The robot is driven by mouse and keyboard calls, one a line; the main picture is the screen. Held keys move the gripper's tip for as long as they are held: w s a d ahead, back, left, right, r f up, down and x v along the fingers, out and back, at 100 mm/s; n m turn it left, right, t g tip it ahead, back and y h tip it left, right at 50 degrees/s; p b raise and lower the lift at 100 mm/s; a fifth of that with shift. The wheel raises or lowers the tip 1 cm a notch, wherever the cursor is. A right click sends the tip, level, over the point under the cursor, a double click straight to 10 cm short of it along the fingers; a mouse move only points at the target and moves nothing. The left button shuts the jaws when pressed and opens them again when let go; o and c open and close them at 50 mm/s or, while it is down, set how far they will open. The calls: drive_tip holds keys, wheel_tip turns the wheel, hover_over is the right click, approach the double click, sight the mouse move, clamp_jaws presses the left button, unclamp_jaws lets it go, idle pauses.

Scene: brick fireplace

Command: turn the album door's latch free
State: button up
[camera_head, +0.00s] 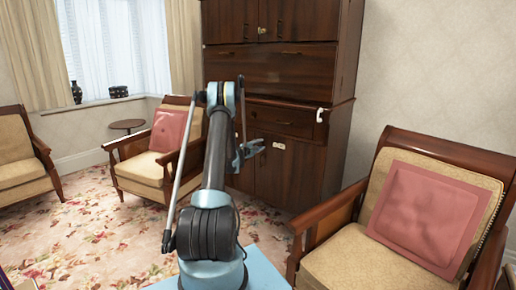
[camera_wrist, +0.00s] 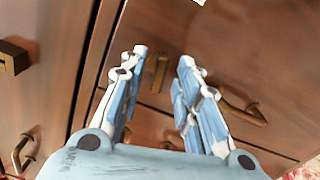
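A tall dark wooden cabinet (camera_head: 289,90) stands at the back in the head view, with doors above and below its drawers. In the wrist view a small upright brass piece (camera_wrist: 157,72), which looks like a latch, sits on the wood between my fingertips, apart from both. My gripper (camera_wrist: 163,55) is open and empty, facing the cabinet front. In the head view my gripper (camera_head: 257,148) is beside the lower doors, just left of a small pale plate (camera_head: 279,146). A brass fitting (camera_head: 262,30) also sits on the upper doors. I cannot tell which door is the album door.
In the wrist view a curved brass handle (camera_wrist: 242,110) is right of my fingers, and a square brass fitting (camera_wrist: 13,59) and another handle (camera_wrist: 22,152) are at left. An armchair with a pink cushion (camera_head: 428,213) stands at right; another armchair (camera_head: 144,170) stands at left.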

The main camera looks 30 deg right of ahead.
clamp_jaws()
drive_tip(key=shift+s+m, duration=0.1)
drive_tip(key=shift+m, duration=1.4)
unclamp_jaws()
drive_tip(key=shift+a, duration=0.1)
